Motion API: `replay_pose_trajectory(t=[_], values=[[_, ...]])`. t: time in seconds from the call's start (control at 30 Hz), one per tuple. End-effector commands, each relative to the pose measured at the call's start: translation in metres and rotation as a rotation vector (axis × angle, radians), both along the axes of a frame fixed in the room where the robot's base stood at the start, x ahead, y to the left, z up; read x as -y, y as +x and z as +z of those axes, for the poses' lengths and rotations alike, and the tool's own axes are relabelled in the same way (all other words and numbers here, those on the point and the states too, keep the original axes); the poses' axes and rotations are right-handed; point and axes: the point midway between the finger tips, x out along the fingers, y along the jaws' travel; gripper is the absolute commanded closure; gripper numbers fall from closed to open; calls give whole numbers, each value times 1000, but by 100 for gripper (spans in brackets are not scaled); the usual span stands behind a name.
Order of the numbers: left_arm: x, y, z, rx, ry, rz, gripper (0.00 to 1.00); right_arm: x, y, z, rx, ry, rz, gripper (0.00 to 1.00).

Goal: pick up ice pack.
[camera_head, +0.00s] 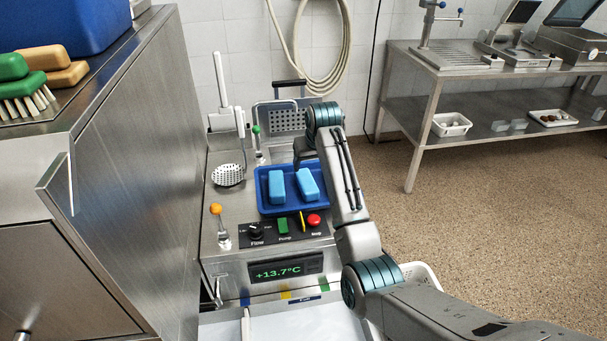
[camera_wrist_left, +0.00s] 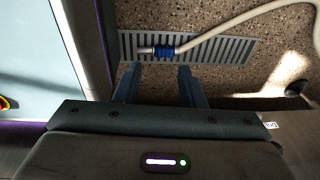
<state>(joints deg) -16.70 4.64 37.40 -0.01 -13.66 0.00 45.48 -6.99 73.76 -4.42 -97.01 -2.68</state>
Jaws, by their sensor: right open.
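Two light blue ice packs, a left one (camera_head: 277,187) and a right one (camera_head: 307,184), lie side by side in a dark blue tray (camera_head: 278,209) on the steel machine. My right gripper (camera_head: 299,163) is open at the tray's far edge, just beyond the right pack and holding nothing that I can see. Its fingers are small and partly hidden by my wrist. My left gripper (camera_wrist_left: 158,72) shows only in the left wrist view, with its fingers apart and empty above the floor.
The machine has an orange-knobbed lever (camera_head: 215,210), a red button (camera_head: 314,220) and a display (camera_head: 277,270). A perforated skimmer (camera_head: 228,175) is left of the tray. A steel cabinet (camera_head: 140,150) walls the left. A floor grate (camera_wrist_left: 215,50) and hose (camera_wrist_left: 225,25) lie below my left gripper.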

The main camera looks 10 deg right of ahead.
Motion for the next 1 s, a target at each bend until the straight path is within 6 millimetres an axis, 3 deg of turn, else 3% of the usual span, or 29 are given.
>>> replay_pose_trajectory(t=[0.47, 1.0], values=[[-1, -30, 5, -39, 0, 2, 64, -2, 24, -53, -6, -1, 0, 29], [0, -15, 18, -16, 0, 1, 64, -3, 45, -100, -5, 0, -1, 29]])
